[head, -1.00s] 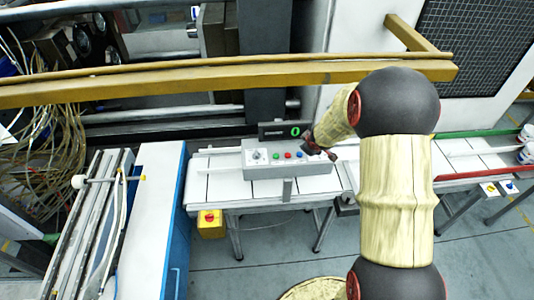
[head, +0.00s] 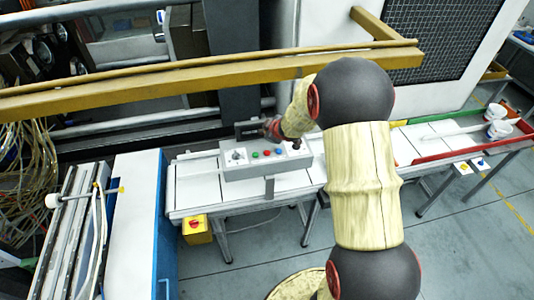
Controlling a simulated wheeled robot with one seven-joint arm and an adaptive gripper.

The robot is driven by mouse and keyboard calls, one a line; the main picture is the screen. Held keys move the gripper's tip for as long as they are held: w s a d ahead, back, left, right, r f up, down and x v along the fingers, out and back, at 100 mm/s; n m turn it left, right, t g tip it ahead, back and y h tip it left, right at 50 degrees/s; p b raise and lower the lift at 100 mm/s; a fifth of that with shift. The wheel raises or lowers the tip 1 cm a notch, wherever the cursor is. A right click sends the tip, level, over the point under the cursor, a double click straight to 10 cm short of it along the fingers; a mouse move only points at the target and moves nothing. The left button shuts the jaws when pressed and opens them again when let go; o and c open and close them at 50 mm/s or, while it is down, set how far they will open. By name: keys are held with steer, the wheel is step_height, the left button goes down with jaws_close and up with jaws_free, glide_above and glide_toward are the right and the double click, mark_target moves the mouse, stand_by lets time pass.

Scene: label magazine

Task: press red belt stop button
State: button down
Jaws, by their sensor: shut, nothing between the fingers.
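The grey control box (head: 262,163) stands on the white belt table, with a row of small controls on its top. The red button (head: 267,153) sits between a green button (head: 254,155) and a blue button (head: 278,151). My gripper (head: 271,132) is shut and empty. In the picture it is just above and behind the row of buttons, in front of the small dark display (head: 246,130), partly hiding it. A gap shows between the fingertips and the red button; its depth is hard to judge.
A yellow box with a red knob (head: 194,225) hangs below the belt's left front edge. A yellow rail (head: 200,80) crosses behind the belt. A blue-edged white cabinet (head: 138,220) stands left. White tubs (head: 497,121) stand far right.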

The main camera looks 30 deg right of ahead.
mark_target(266, 153)
steer(key=shift+f+b, duration=3.7)
steer(key=shift+f, duration=0.4)
steer(key=shift+f, duration=0.15)
steer(key=shift+f+b, duration=0.3)
steer(key=shift+f+b, duration=0.45)
steer(key=shift+f, duration=0.1)
steer(key=shift+r+p, duration=1)
steer(key=shift+p, duration=0.05)
step_height(266, 153, up, 5)
steer(key=p, duration=0.5)
